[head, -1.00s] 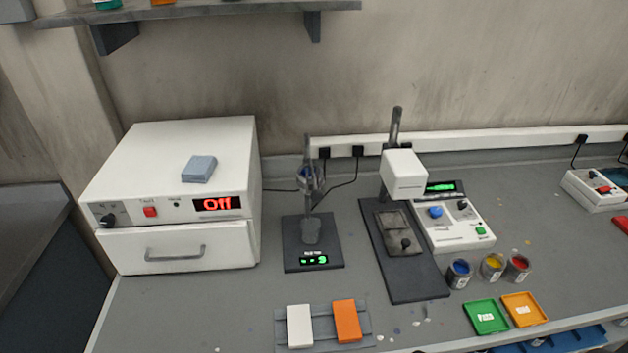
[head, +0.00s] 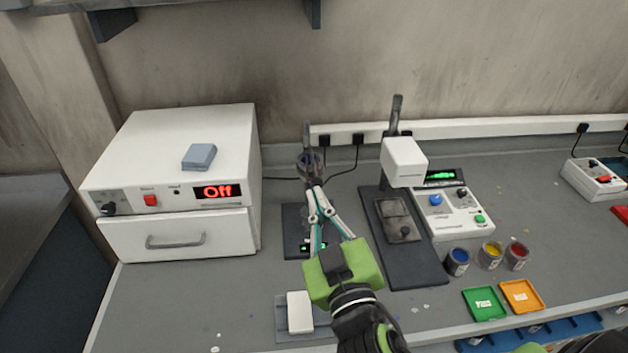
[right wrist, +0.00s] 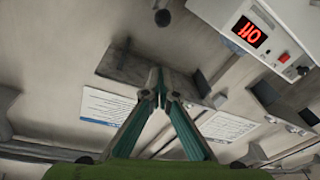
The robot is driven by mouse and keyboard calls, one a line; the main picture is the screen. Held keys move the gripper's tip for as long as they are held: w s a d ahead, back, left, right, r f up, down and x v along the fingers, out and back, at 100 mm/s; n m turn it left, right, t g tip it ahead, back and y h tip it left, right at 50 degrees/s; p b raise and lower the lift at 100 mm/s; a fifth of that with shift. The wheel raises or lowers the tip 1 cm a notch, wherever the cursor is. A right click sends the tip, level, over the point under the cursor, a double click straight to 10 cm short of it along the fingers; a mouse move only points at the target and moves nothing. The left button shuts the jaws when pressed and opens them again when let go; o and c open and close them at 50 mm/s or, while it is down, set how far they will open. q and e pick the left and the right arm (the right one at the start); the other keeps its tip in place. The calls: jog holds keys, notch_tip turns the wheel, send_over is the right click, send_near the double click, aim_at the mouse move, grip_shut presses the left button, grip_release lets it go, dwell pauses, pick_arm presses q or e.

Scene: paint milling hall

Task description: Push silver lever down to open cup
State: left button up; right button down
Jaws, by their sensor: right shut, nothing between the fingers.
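The stand in the middle has a dark base (head: 293,218) and a small dark cup (head: 309,162) held on its post. My right gripper (head: 317,190) is shut and empty, with its fingertips just below and in front of the cup as seen in the head view. I cannot tell whether they touch anything. The gripper hides much of the base and the beaker on it. I cannot make out the silver lever clearly. In the right wrist view, the shut fingertips (right wrist: 160,88) point up, and a small dark round part hangs near the top edge. My left gripper is not in view.
A white oven (head: 180,175) reading "Off" stands left, with a grey block (head: 199,157) on top. A press-like device (head: 404,162) and control box (head: 450,213) stand right. Several paint pots and two trays lie at front right. A white block (head: 299,312) lies in front.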

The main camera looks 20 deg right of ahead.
jog(key=r+p, duration=0.1)
jog(key=p, duration=0.4)
send_over(314, 182)
jog(key=a, duration=0.2)
jog(key=f, duration=0.1)
jog(key=s+d+f, duration=0.1)
jog(key=f, duration=0.1)
jog(key=shift+s+d+f, duration=0.2)
jog(key=shift+d+f, duration=0.05)
jog(key=shift+f, duration=0.15)
jog(key=shift+w, duration=0.1)
jog(key=shift+f, duration=0.1)
